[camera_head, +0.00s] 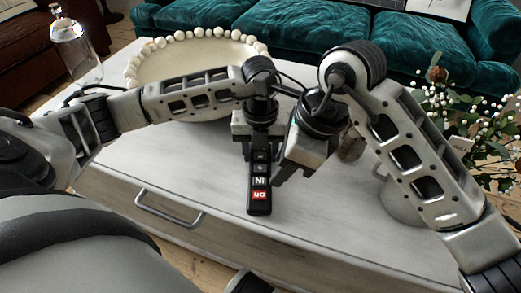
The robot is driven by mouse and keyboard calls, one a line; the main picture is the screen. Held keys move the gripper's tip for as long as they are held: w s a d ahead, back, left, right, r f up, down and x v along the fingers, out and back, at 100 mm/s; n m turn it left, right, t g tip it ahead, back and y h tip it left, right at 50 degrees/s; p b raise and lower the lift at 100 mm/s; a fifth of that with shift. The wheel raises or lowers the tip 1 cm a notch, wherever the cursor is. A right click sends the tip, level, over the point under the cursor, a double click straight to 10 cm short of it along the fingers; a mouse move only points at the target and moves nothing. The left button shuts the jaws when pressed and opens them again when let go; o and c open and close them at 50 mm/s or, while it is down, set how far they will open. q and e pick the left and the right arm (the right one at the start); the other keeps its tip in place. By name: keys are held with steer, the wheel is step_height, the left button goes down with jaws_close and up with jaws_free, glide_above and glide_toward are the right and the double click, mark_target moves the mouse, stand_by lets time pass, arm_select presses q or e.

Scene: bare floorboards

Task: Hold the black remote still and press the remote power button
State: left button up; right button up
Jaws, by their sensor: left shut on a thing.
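The black remote (260,206) lies on the white table (330,228), its long side pointing toward me. A white and a red label show on its near half. My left gripper (257,156) is shut on the remote at its far part, and hides that end. My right gripper (281,178) is close beside the remote on its right, pointing down. Its fingertips are dark and partly hidden, so I cannot tell whether they are apart or touch the remote. The power button cannot be made out.
A round tray with a beaded rim (247,43) stands behind my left arm. A glass bottle (75,48) is at the back left. A flower arrangement (470,120) is at the right. A green sofa (300,30) is behind. The tabletop in front is clear.

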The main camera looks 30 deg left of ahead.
jaws_close()
stand_by(1.6)
